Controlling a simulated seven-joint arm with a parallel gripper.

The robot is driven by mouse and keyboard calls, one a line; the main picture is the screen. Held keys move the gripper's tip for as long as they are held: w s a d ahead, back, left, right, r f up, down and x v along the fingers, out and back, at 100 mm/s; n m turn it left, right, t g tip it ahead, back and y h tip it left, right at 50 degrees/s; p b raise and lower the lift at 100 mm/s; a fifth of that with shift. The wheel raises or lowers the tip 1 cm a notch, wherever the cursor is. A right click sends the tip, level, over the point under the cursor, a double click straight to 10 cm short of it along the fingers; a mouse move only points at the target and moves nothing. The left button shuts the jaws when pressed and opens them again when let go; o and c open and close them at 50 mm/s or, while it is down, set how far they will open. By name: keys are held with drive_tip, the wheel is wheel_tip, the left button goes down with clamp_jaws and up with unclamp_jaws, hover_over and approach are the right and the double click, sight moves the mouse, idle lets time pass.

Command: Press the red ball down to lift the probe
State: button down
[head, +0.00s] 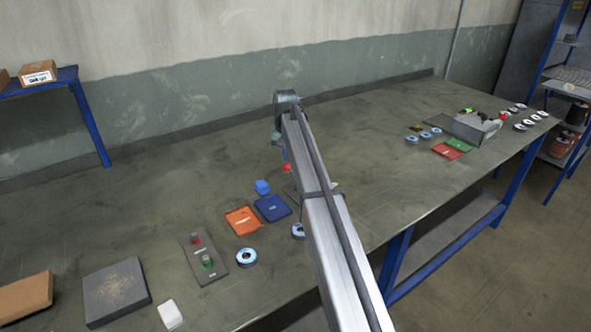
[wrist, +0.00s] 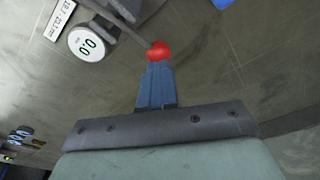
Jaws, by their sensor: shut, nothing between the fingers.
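The red ball (wrist: 159,50) sits at the end of a thin dark lever that runs to the upper left in the wrist view. In the head view the ball (head: 288,167) shows just left of my arm. My gripper (wrist: 158,66) has its blue fingers together and empty, with the tips right at the ball's near edge; whether they touch it I cannot tell. A round white dial (wrist: 87,44) reading 0.0 is left of the ball, by a dark body at the top edge. I cannot make out the probe; my arm covers much of the gauge in the head view.
A plate with red and green buttons (head: 208,266) lies nearer. A grey box (head: 474,127) and several discs are far right. Bench behind is clear.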

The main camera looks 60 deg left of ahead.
wheel_tip(320, 180, up, 9)
idle(0.8)
drive_tip(key=shift+f, duration=0.1)
idle(0.5)
